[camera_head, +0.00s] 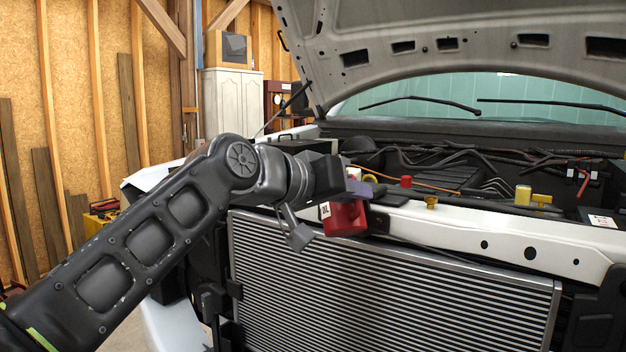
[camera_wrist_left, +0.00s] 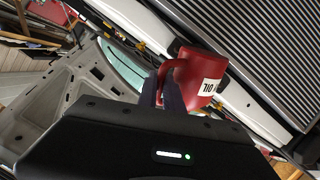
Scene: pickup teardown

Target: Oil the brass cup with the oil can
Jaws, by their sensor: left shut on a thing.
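The red oil can (camera_head: 345,218) has a white label and hangs from my left gripper (camera_head: 358,186) just in front of the white front crossmember. The left gripper is shut on the can. In the left wrist view the fingers (camera_wrist_left: 165,90) meet the handle side of the can (camera_wrist_left: 206,68), whose label reads OIL. The can's spout cannot be made out. A small brass cup (camera_head: 431,203) stands on the crossmember, to the right of the can and apart from it. My right gripper is not in view.
The white crossmember (camera_head: 500,235) runs above the radiator (camera_head: 390,290). A red cap (camera_head: 405,181) and yellow caps (camera_head: 523,195) stand behind it in the engine bay. The raised hood (camera_head: 450,50) hangs overhead. Hoses and cables fill the bay.

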